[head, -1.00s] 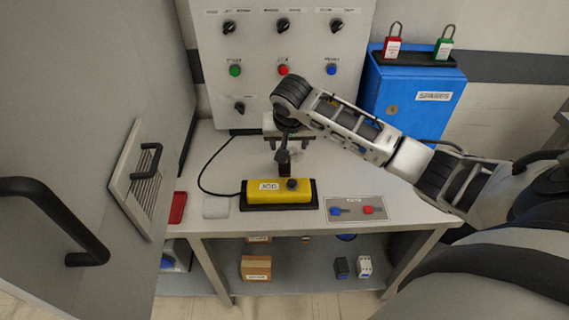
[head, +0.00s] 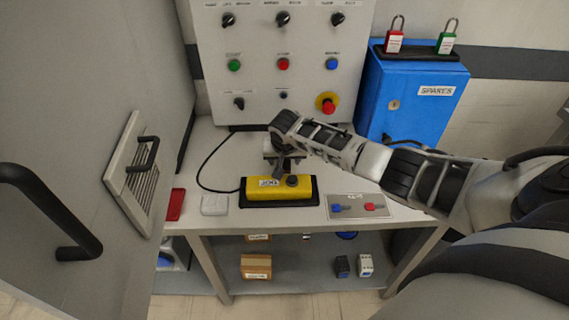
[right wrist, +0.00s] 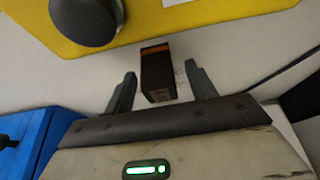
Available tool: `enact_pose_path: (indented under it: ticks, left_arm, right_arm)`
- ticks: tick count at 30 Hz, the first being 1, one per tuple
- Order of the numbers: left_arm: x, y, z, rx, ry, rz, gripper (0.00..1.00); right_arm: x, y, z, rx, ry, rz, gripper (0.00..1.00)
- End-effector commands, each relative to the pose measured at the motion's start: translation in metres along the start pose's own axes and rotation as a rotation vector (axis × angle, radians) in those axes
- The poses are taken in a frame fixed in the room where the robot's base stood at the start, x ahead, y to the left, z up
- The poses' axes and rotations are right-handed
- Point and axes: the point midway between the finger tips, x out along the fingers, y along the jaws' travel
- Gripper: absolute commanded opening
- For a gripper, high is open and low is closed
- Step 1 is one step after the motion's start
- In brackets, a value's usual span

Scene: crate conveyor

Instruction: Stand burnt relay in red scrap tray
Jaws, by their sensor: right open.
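The burnt relay (right wrist: 156,74), a dark block with an orange-brown band, sits on the pale bench top in the right wrist view. My right gripper (right wrist: 160,68) is open, with one finger on each side of the relay and a gap showing on both sides. In the head view the right gripper (head: 282,167) is low behind the yellow jog box, and I cannot make out the relay there. The red scrap tray (head: 175,204) is at the bench's left front, partly hidden by the grey cabinet door. My left gripper is not in view.
The yellow jog box (head: 262,190) with its black knob stands in front of the right gripper. A clear-white dish (head: 214,204) lies right of the red tray. A key plate (head: 358,206), the blue SPARES box (head: 412,110) and the grey door (head: 80,120) border the bench.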

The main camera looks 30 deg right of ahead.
Motion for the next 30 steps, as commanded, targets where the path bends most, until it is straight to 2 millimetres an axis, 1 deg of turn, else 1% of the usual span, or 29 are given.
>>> enact_pose_path:
  ticks: [1, 3, 9, 10, 11, 12, 15, 17, 18, 25, 28, 30]
  left_arm:
    - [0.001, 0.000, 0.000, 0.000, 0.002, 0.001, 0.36]
    - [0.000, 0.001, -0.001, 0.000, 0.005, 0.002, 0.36]
    - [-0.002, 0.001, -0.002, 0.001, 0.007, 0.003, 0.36]
    - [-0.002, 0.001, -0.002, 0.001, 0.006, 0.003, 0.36]
    - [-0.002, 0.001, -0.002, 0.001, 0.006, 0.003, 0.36]
    - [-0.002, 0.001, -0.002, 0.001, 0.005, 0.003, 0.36]
    - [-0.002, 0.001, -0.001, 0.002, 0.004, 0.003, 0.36]
    - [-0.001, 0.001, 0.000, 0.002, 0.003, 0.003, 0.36]
    - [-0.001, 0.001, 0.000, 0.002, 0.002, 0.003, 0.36]
    - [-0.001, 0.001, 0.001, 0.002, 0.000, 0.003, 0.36]
    - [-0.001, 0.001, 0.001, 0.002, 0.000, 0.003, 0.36]
    - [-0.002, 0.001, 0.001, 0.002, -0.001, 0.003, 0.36]
  right_arm:
    - [0.004, 0.000, 0.000, 0.000, 0.000, 0.000, 0.56]
    - [0.006, 0.000, -0.001, 0.000, 0.001, -0.001, 0.56]
    - [0.006, 0.000, -0.001, -0.001, 0.001, -0.001, 0.56]
    - [0.006, 0.000, 0.000, -0.001, 0.001, -0.001, 0.51]
    - [0.006, 0.000, 0.000, -0.001, 0.001, -0.001, 0.42]
    - [0.006, 0.000, 0.000, 0.000, 0.001, -0.001, 0.31]
    - [0.006, 0.000, 0.000, 0.000, 0.001, -0.001, 0.07]
    - [0.006, 0.000, -0.001, 0.000, 0.001, -0.001, 0.07]
    - [0.006, 0.000, -0.001, 0.000, 0.001, -0.001, 0.04]
    - [0.004, 0.000, -0.001, 0.000, 0.001, -0.001, 0.04]
    - [-0.001, 0.000, -0.003, 0.000, 0.002, -0.002, 0.04]
    - [-0.007, 0.000, -0.006, 0.000, 0.003, -0.003, 0.04]
